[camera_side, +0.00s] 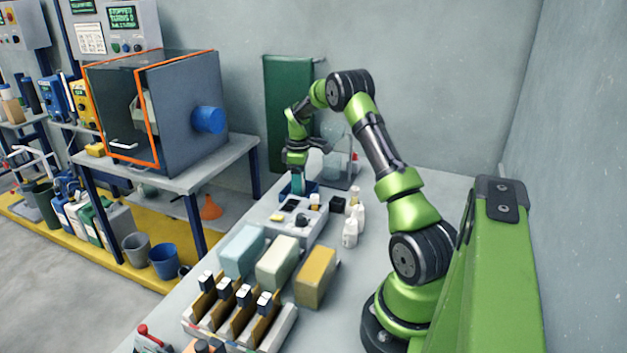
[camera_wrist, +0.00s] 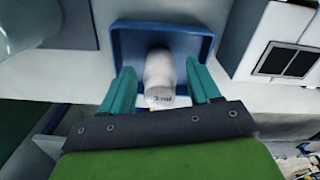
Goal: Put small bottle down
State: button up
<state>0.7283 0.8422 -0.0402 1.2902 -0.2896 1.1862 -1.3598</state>
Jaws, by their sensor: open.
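A small white bottle (camera_wrist: 159,78) shows in the wrist view, between the two teal fingers of my gripper (camera_wrist: 162,88). The fingers stand apart, with a gap on each side of the bottle. The bottle is over or in a blue tray (camera_wrist: 122,40); I cannot tell from above whether its base rests on the tray floor. In the side view my gripper (camera_side: 298,186) points down at the blue tray (camera_side: 312,188) at the back of the bench. The bottle is hidden there behind the fingers.
A grey device with dark panels (camera_side: 290,219) stands just in front of the tray. White bottles (camera_side: 350,232) and a small black block (camera_side: 337,204) stand to its right. A clear glass vessel (camera_side: 333,128) is on a stand behind. Coloured blocks (camera_side: 277,262) and a rack (camera_side: 285,331) are nearer.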

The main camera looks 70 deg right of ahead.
notch_tip(320, 180, up, 12)
jog(key=shift+f, duration=0.15)
jog(key=s+a+r+m+t, duration=0.15)
jog(key=a+r, duration=0.45)
jog(key=a, duration=0.6)
jog(key=a+r+m+t, duration=0.2)
jog(key=a+r, duration=0.4)
jog(key=a, duration=0.5)
jog(key=s+a+f+m+t+y, duration=0.2)
jog(key=s+a+m+t, duration=0.1)
jog(key=s+a, duration=1)
jog(key=a, duration=0.3)
jog(key=shift+s+a+f+t, duration=0.15)
jog(key=shift+s+t, duration=0.1)
jog(key=shift+t, duration=0.1)
